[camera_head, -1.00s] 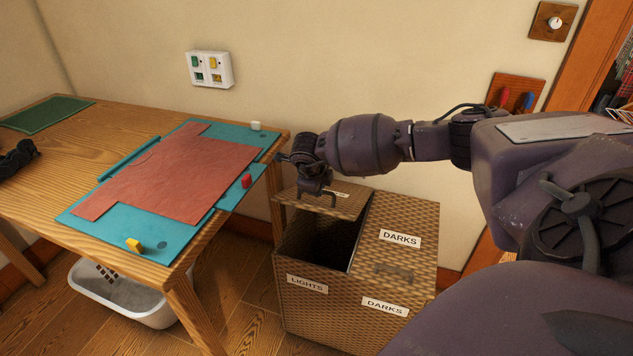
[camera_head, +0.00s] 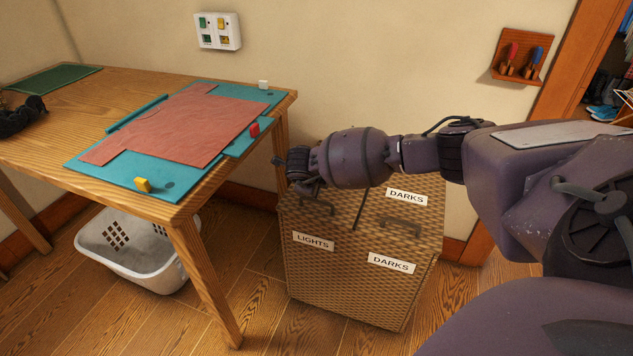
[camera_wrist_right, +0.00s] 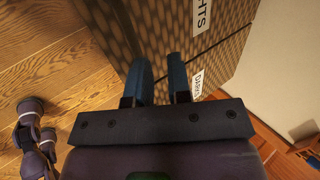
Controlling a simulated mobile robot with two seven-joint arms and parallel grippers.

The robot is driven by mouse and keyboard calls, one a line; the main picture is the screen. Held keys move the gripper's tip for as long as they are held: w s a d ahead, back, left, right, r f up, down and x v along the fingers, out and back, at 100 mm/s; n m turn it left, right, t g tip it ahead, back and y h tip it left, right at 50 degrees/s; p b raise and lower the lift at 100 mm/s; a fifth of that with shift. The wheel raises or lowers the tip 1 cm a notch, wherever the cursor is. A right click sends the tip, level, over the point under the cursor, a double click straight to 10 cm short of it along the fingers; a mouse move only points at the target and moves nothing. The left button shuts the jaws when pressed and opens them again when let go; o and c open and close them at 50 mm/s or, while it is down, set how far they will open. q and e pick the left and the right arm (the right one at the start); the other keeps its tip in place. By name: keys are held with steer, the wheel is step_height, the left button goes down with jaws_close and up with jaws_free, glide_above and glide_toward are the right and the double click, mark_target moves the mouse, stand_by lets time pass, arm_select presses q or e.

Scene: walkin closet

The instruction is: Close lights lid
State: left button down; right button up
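The woven hamper (camera_head: 350,275) stands right of the table, with a LIGHTS side on the left and a DARKS side on the right. The lights lid (camera_head: 337,212) now lies down over its opening, with a dark seam along its right edge; I cannot tell whether it is fully flush. Its handle (camera_head: 317,204) shows just below my right wrist. The darks lid (camera_head: 412,210) is down. My right arm reaches over the lights lid from the right. In the right wrist view my right gripper (camera_wrist_right: 160,78) has its fingers apart, with nothing between them, close to the woven hamper.
The wooden table (camera_head: 75,125) stands to the left, bearing a teal mat (camera_head: 150,185) with red cloth and small blocks. A white basket (camera_head: 150,265) is under it. The wall is close behind the hamper. Floor in front is clear.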

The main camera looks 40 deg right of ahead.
steer(key=o, duration=0.3)
steer(key=shift+d, duration=0.15)
arm_select(q)
steer(key=shift+w+d, duration=0.15)
steer(key=shift+f, duration=0.1)
